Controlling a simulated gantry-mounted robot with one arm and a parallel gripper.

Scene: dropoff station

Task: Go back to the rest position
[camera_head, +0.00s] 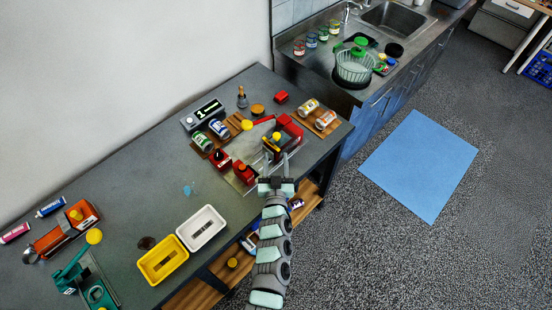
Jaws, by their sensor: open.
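My gripper (277,160) is at the right end of the grey workbench (140,165), with my arm reaching up from the bottom of the picture. Its two fingers are apart and point away toward a red machine (290,128) with a black and yellow part. The fingertips are close to this machine; I cannot tell whether they touch it. Nothing is clearly seen held between them. A smaller red device (244,172) stands just left of the fingers.
Cans on a wooden board (325,122) lie right of the red machine. More cans (203,142) stand to the left. A white tray (201,228) and a yellow tray (163,259) sit along the bench's front edge. A blue mat (420,165) lies on open floor.

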